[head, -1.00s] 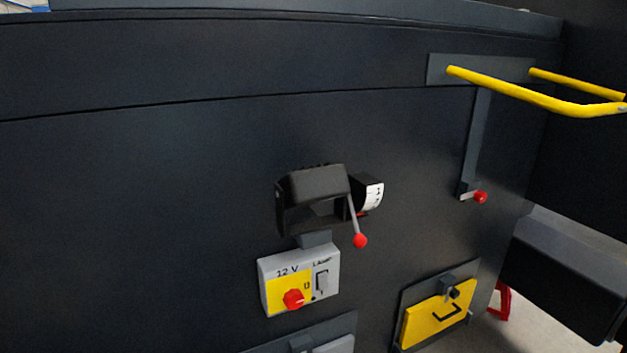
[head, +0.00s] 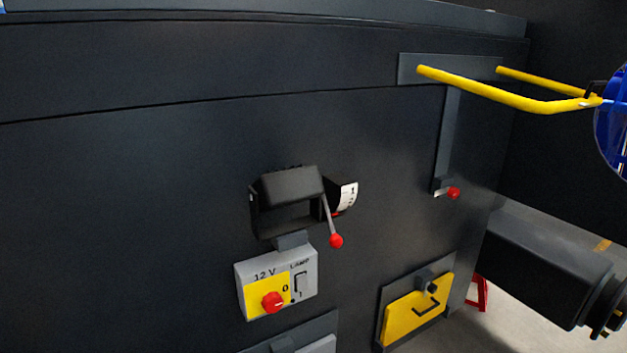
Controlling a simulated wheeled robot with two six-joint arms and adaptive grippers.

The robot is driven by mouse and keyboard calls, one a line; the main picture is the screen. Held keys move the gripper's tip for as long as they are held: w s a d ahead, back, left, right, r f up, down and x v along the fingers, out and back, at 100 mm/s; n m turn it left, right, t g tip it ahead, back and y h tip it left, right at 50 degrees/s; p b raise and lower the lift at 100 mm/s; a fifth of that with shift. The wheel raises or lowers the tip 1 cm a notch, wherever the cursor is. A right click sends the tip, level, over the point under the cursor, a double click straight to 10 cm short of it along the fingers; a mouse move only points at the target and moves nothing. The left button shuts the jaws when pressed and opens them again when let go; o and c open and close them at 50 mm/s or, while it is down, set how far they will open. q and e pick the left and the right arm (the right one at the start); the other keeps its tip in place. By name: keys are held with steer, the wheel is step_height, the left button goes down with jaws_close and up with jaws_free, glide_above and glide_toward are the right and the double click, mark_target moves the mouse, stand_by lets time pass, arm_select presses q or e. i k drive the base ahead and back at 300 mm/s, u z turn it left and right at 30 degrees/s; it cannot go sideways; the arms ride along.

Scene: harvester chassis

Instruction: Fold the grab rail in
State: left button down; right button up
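The yellow grab rail (head: 510,98) is a U-shaped tube. It sticks out from a grey mounting plate (head: 424,69) at the upper right of the dark chassis panel, reaching toward the right edge of the head view. Below the plate a grey vertical bar (head: 450,135) runs down to a small latch with a red knob (head: 453,193). Neither of my grippers shows in the head view.
A black housing (head: 292,187) with a red-tipped lever (head: 336,240) and scale sits mid-panel. Below are a 12 V switch box (head: 303,283) and yellow flap (head: 402,322). A black cylindrical part (head: 545,265) stands right. A blue object (head: 612,125), cut off, shows beyond the rail's end.

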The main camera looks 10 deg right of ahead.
mark_target(587, 99)
steer(key=z, duration=1.55)
steer(key=i, duration=1.6)
steer(key=u, duration=0.35)
